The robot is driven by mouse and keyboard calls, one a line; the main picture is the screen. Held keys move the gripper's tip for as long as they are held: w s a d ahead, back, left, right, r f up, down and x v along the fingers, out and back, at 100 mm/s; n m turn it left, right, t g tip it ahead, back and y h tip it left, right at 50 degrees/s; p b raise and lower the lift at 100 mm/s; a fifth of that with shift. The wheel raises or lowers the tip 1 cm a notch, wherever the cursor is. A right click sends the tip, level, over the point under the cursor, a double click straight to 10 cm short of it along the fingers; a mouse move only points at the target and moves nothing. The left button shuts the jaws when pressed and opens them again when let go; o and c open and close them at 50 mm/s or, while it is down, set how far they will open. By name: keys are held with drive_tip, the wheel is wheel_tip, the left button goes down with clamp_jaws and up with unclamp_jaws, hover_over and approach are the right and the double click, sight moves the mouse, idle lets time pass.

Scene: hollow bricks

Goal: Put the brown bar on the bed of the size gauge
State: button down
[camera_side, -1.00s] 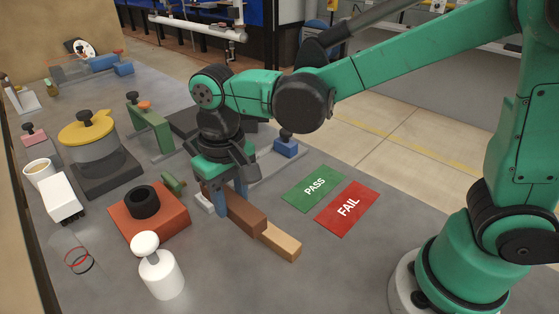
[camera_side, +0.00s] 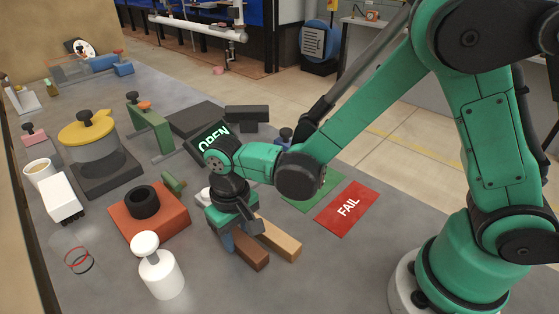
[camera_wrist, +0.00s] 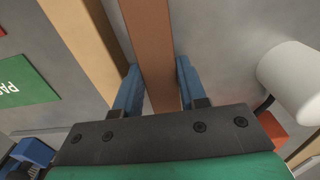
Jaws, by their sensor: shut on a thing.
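The brown bar (camera_side: 250,256) is between the blue fingers of my gripper (camera_side: 238,240), near the front of the table. In the wrist view the bar (camera_wrist: 150,45) runs away from between the two fingertips (camera_wrist: 157,88), and the gripper is shut on it. I cannot tell whether the bar touches the table. The size gauge is mostly hidden behind my arm; its blue block (camera_side: 285,134) shows above my forearm and a pale end piece (camera_side: 204,194) shows left of my wrist.
A light tan bar (camera_side: 280,239) lies just right of the brown bar. The red FAIL mat (camera_side: 347,208) and green PASS mat (camera_side: 325,190) lie to the right. An orange block with a black ring (camera_side: 148,218) and a white bottle (camera_side: 160,275) stand left. A screen reads OPEN (camera_side: 212,140).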

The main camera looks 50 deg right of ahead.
sight(237, 236)
drive_tip(key=shift+f, duration=0.15)
drive_tip(key=c, duration=0.8)
unclamp_jaws()
drive_tip(key=shift+o, duration=0.2)
wheel_tip(237, 236, up, 12)
drive_tip(key=f, duration=0.1)
drive_tip(key=s+d+r+t, duration=0.2)
drive_tip(key=d+t, duration=0.4)
drive_tip(key=d, duration=0.6)
drive_tip(key=shift+s+d+r+t, duration=0.2)
drive_tip(key=shift+s+t, duration=0.1)
drive_tip(key=shift+s, duration=0.45)
drive_tip(key=shift+s+d+f+t, duration=0.1)
drive_tip(key=shift+d+t, duration=0.2)
drive_tip(key=shift+d, duration=0.05)
drive_tip(key=shift+c, duration=0.4)
